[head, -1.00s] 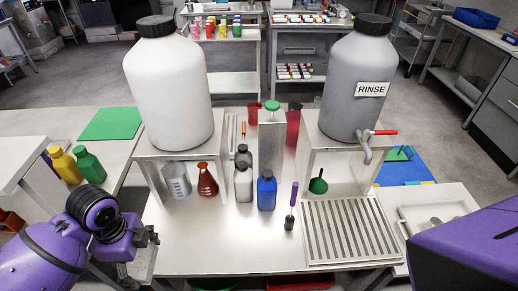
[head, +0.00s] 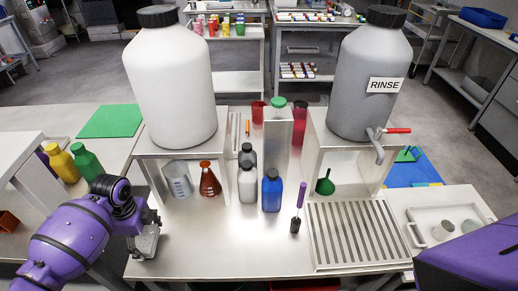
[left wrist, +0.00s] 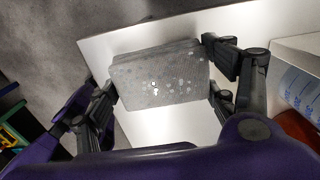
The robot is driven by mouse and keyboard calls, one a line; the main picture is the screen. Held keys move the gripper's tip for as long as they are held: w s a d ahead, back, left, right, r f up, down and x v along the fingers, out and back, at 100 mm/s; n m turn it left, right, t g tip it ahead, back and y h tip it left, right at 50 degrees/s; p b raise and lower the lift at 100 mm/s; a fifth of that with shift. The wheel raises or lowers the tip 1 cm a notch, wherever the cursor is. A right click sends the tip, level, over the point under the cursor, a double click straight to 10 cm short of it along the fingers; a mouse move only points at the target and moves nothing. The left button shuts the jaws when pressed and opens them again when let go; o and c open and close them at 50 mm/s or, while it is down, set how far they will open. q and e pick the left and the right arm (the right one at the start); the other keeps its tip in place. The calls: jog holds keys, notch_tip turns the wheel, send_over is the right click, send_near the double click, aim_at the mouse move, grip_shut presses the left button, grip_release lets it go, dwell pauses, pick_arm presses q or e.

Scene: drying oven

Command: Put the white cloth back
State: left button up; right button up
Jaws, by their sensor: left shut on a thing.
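A folded, speckled cloth (left wrist: 160,82), grey in this light, sits between the fingers of my left gripper (left wrist: 162,76) in the left wrist view. The gripper is shut on it. In the head view my left gripper (head: 148,232) is at the left edge of the bench, left of the glass beaker. The cloth shows there only as a small grey patch beside the fingers, partly hidden. Whether it touches the bench I cannot tell. My right arm shows at the lower right of the head view, but its gripper is out of view.
A beaker (head: 178,180) and red flask (head: 209,180) stand under the white tank (head: 170,90). Several bottles and a purple-handled brush (head: 298,205) stand mid-bench. A slatted drain tray (head: 355,232) lies below the grey RINSE tank (head: 367,85). The front middle of the bench (head: 225,245) is clear.

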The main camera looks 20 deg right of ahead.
pick_arm(q)
jog(key=shift+f, duration=0.75)
jog(key=shift+f, duration=0.1)
jog(key=o, duration=1.1)
jog(key=shift+f, duration=0.1)
